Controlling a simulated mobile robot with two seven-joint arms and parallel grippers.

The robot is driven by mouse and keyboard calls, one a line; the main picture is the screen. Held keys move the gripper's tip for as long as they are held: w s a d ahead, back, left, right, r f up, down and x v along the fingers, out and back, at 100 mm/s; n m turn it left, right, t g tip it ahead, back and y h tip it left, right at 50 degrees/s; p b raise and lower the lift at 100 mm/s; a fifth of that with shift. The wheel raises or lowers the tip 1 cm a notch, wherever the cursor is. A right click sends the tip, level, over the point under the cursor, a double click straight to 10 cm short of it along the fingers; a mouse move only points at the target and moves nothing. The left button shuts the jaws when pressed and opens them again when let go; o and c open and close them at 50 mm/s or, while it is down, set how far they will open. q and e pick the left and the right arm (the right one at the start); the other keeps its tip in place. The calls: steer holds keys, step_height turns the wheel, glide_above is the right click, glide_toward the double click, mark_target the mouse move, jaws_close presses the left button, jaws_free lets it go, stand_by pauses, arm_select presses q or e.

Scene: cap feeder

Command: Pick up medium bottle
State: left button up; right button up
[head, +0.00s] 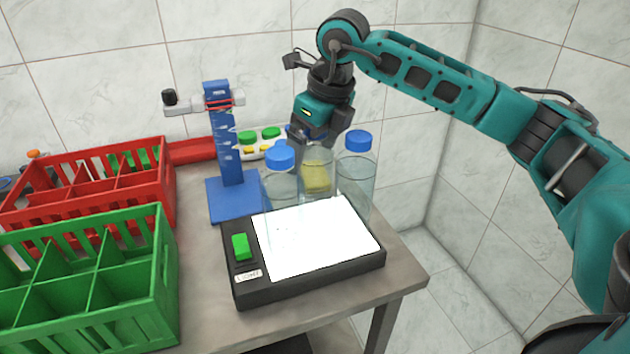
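Three clear bottles stand close together at the back of the light box. The left bottle (281,190) and the right bottle (357,178) have blue caps. The middle bottle (317,178) has something yellowish in or behind it, and its top is covered by my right gripper. I cannot tell for sure which one is the medium bottle. My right gripper (322,138) comes down from above over the middle bottle. Its fingertips are hard to make out, so I cannot tell whether they are open or closed on it. My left gripper is out of view.
The light box (310,285) with a lit white panel and green button is at the table front. A blue stand (230,150) is left of the bottles. Red (95,190) and green (90,285) crates fill the left.

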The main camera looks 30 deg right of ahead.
steer(key=shift+r, duration=0.1)
jaws_close()
stand_by(0.9)
